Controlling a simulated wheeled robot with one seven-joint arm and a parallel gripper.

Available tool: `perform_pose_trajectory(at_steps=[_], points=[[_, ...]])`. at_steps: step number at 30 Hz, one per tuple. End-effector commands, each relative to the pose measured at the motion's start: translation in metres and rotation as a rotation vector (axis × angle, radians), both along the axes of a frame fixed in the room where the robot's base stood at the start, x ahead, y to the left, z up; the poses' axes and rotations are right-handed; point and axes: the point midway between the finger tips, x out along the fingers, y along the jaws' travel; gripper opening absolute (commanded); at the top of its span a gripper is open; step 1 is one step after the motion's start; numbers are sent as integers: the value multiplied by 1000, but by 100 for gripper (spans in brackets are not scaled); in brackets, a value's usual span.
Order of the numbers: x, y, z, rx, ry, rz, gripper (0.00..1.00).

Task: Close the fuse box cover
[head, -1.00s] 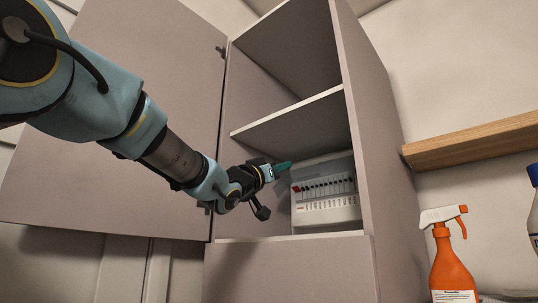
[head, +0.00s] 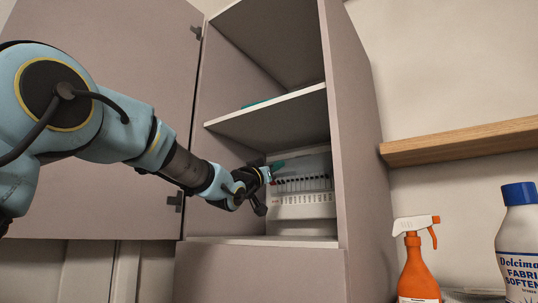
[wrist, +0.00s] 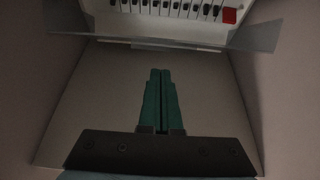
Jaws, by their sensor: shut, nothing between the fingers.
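The white fuse box (head: 302,205) stands at the back of the cabinet's lower compartment, with a row of dark switches and a red one at its left end. A pale, see-through cover (head: 312,164) appears raised above the switches. My gripper (head: 279,165) reaches in from the left, its green fingers near the upper left of the box. In the wrist view the gripper (wrist: 161,75) is shut and empty. The switches (wrist: 180,8) and the cover's clear edge (wrist: 258,38) lie beyond the fingertips; contact with the cover cannot be told.
The cabinet door (head: 95,110) stands open at the left, behind my arm. A shelf (head: 270,116) is above the gripper, and the cabinet's right wall (head: 355,140) bounds the compartment. An orange spray bottle (head: 418,275), a softener bottle (head: 520,240) and a wooden shelf (head: 460,140) are at the right.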

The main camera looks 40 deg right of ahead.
Motion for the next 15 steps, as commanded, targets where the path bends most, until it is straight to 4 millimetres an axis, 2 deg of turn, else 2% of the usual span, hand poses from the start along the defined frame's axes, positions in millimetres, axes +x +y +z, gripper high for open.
perform_pose_trajectory(at_steps=[6, 15], points=[[2, -8, -10, 0, 1, 0, 0], [2, -8, -11, -1, 0, 0, 0]])
